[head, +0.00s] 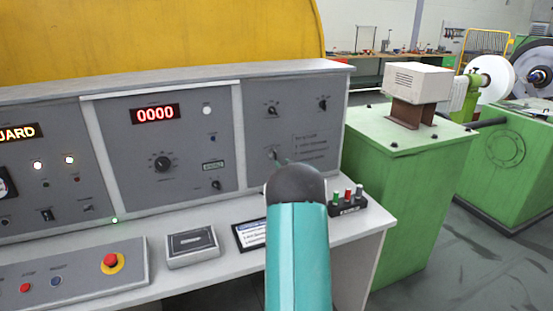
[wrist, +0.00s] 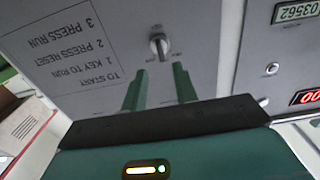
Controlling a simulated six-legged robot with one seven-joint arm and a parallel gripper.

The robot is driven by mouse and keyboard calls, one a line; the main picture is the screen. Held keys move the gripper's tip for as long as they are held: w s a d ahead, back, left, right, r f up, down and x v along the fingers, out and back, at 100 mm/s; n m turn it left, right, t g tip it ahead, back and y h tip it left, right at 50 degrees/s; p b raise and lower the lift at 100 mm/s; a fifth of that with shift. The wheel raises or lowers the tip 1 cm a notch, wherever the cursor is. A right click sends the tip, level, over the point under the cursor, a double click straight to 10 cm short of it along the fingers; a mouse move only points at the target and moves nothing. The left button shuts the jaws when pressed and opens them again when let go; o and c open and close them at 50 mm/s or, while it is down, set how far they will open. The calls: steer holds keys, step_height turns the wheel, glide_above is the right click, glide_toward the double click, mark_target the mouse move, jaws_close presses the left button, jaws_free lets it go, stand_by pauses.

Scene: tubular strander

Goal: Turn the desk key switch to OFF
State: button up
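The desk key switch (wrist: 159,45) is a small round metal switch with a raised bar on the grey panel, in the upper middle of the wrist view. Its bar looks roughly upright there; the small marks around it are too blurred to read. In the head view the key switch (head: 273,154) shows small on the right panel, just above my arm. My gripper (wrist: 160,68) has two green fingers, apart and empty. The fingertips point at the panel just below the switch in the wrist view, one to each side; whether they touch anything cannot be told. My arm hides most of the gripper in the head view.
A printed start list (wrist: 85,55) lies beside the switch, upside down in the wrist view. On the desk are a red emergency button (head: 110,261), a grey box (head: 192,246) and a small button block (head: 347,203).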

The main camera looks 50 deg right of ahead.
mark_target(274, 155)
steer(key=x, duration=0.6)
steer(key=shift+w, duration=0.1)
steer(key=shift+c, duration=0.4)
jaws_close()
